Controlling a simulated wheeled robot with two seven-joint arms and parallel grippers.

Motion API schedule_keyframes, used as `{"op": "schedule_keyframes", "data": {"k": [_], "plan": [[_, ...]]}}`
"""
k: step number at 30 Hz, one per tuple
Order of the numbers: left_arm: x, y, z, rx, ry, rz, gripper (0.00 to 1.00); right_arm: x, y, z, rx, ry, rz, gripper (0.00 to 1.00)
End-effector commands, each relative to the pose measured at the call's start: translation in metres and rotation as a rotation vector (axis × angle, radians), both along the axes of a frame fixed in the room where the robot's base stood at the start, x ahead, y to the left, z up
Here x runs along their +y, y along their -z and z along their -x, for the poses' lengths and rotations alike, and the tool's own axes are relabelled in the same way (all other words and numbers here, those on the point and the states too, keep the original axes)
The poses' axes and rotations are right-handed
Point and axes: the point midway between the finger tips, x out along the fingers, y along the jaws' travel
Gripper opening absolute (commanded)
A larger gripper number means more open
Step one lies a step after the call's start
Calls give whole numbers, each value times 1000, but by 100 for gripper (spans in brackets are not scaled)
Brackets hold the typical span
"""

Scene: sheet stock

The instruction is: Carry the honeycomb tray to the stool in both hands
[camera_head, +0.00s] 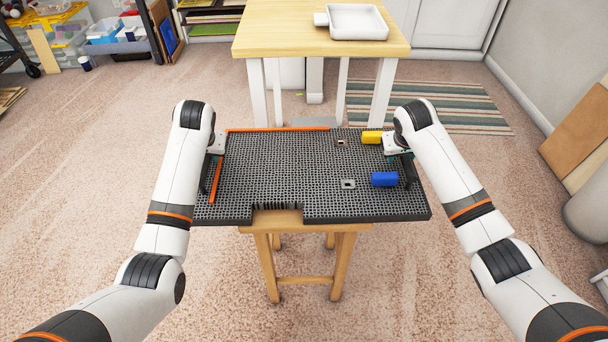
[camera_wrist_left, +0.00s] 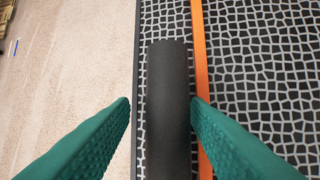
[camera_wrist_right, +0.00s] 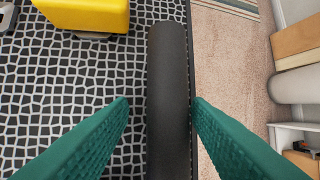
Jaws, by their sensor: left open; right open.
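The honeycomb tray (camera_head: 280,170), a wide black board with a grey mesh top, lies level over the wooden stool (camera_head: 306,228) and appears to rest on it. Most of the stool's top is hidden. My left gripper (camera_head: 209,168) is at the tray's left end. In the left wrist view its open fingers (camera_wrist_left: 160,100) stand either side of a black bar handle (camera_wrist_left: 168,110). My right gripper (camera_head: 404,166) is at the right end. In the right wrist view its open fingers (camera_wrist_right: 160,100) stand either side of the other black handle (camera_wrist_right: 168,60). Neither is closed on its handle.
On the tray are a blue block (camera_head: 384,179), a yellow block (camera_head: 371,138), two small grey square pieces (camera_head: 348,184) and orange strips (camera_head: 278,129). A wooden table (camera_head: 290,30) with a white dish (camera_head: 357,22) stands behind.

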Motion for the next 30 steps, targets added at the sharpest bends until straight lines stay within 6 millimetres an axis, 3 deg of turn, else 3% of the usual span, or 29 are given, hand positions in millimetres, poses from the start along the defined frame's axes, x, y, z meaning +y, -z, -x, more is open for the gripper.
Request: {"op": "schedule_keyframes", "data": {"k": [18, 25, 30], "plan": [[-19, -97, 39, -3, 0, 0, 44, -1, 0, 0, 0, 0, 1, 44], [-21, -108, 44, -1, -1, 0, 44, 1, -7, 2, -1, 0, 1, 44], [-21, -108, 44, 0, -1, 0, 44, 5, -33, 13, -5, -1, 0, 44]]}}
